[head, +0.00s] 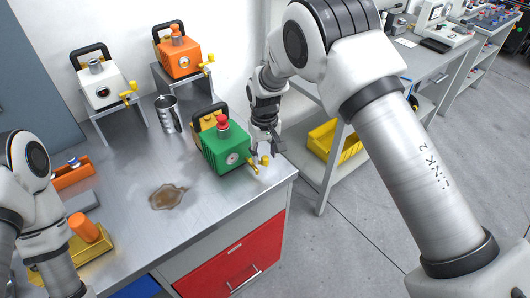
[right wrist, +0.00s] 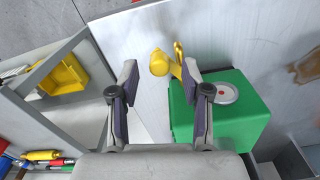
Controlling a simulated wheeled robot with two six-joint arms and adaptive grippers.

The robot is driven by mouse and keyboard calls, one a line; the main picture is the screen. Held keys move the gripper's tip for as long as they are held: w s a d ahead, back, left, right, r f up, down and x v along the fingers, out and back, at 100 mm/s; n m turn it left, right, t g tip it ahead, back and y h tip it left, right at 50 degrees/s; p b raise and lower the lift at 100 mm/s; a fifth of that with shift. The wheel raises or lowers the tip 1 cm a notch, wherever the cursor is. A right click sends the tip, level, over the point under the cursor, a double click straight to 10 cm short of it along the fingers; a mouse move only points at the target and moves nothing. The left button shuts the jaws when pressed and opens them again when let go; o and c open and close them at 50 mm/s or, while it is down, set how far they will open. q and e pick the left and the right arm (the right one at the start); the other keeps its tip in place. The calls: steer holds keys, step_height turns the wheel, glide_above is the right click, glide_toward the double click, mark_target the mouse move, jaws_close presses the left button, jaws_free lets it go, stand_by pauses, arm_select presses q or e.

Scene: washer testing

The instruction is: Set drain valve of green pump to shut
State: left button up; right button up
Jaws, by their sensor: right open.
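My right gripper (head: 268,147) is at the pump's right side, close to the valve. In the right wrist view my right gripper (right wrist: 158,85) is open, with the yellow valve (right wrist: 161,63) near the fingertips, beside the right finger; contact cannot be told. The green body (right wrist: 225,110) lies to the right. My left gripper is not visible.
A white pump (head: 101,88) and an orange pump (head: 178,58) stand on raised stands behind. A metal cup (head: 168,114) stands left of the green pump. A brown puddle (head: 168,196) lies in front. A yellow bin (head: 333,144) is on the shelf at right.

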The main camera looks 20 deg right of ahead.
steer(key=shift+a+f, duration=0.1)
steer(key=shift+f, duration=0.3)
steer(key=shift+s+d+f, duration=0.1)
steer(key=shift+d+f, duration=0.1)
steer(key=shift+f, duration=0.05)
